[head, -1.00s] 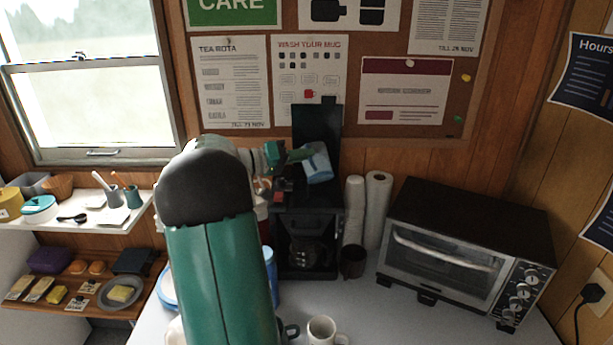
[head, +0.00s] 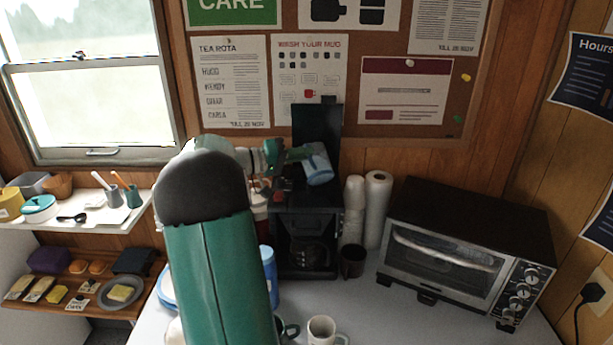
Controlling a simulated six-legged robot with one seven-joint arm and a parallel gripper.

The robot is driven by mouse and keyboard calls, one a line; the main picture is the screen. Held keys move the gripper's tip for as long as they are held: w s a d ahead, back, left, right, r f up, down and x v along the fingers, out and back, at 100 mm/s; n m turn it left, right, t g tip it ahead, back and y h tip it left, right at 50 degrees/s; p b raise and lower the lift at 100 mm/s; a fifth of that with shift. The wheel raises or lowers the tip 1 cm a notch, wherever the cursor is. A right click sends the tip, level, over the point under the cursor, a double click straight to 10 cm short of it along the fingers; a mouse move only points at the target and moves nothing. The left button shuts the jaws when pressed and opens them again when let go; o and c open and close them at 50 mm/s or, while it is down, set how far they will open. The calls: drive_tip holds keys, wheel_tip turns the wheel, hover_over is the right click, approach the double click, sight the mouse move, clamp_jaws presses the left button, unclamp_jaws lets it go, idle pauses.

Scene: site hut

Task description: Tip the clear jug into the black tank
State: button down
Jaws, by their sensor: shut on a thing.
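The clear jug (head: 319,166) looks pale blue and see-through and is tilted, above the top of the black coffee maker. My gripper (head: 297,155) is shut on it from the left. The black tank (head: 301,200) is the upper part of the coffee maker, below the jug, with its black lid (head: 317,125) standing upright behind. I cannot tell from this view whether water is running out. A glass carafe (head: 308,250) sits in the lower part of the coffee maker. My green arm hides the table to the left of the machine.
A stack of white cups (head: 354,205) and a paper roll (head: 376,208) stand close right of the coffee maker. A dark mug (head: 352,262), a white mug (head: 322,331) and a toaster oven (head: 463,250) are on the table. Shelves (head: 80,222) hold items at left.

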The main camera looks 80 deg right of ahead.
drive_tip(key=shift+w+d+n, duration=0.15)
drive_tip(key=shift+d+n, duration=0.1)
drive_tip(key=shift+n, duration=0.25)
idle(0.4)
drive_tip(key=shift+w+d+r+n, duration=0.3)
drive_tip(key=shift+d+r+n, duration=0.25)
drive_tip(key=shift+n, duration=0.25)
idle(0.5)
drive_tip(key=shift+w+d+r+n+g, duration=0.15)
drive_tip(key=shift+w+d+r+n, duration=0.25)
drive_tip(key=shift+d+n, duration=0.25)
drive_tip(key=shift+w+d+r+n+g, duration=0.15)
drive_tip(key=shift+w+d+r+n, duration=0.15)
drive_tip(key=shift+w+d+n, duration=0.3)
idle(0.7)
drive_tip(key=shift+s+a+f+m, duration=0.35)
drive_tip(key=shift+s+a+m, duration=0.1)
drive_tip(key=shift+a+m, duration=0.1)
drive_tip(key=shift+s+a+f+m, duration=0.3)
drive_tip(key=shift+s+a+m, duration=0.1)
drive_tip(key=shift+a+m, duration=0.15)
